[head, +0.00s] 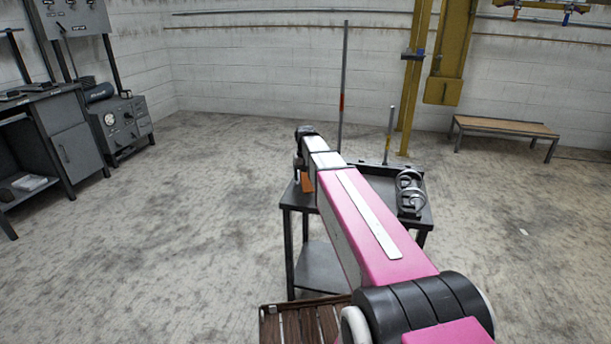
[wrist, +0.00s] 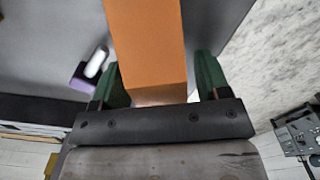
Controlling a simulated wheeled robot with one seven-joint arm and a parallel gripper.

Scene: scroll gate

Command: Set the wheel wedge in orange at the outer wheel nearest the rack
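The orange wedge (head: 306,182) shows in the head view at the left side of a dark table (head: 290,200), below my gripper (head: 303,150). In the wrist view the orange wedge (wrist: 150,45) is a long block running up out of the frame. My gripper's green fingers (wrist: 158,75) stand on either side of it. A thin gap shows at the right finger; the left finger looks close to or touching it. Two grey ring-shaped parts (head: 409,182), perhaps the wheels, stand at the table's right side. I cannot tell which thing is the rack.
A purple block (wrist: 83,78) with a white cylinder lies left of the fingers in the wrist view. A slatted wooden piece (head: 290,325) is at the bottom. Open floor (head: 190,215) lies left.

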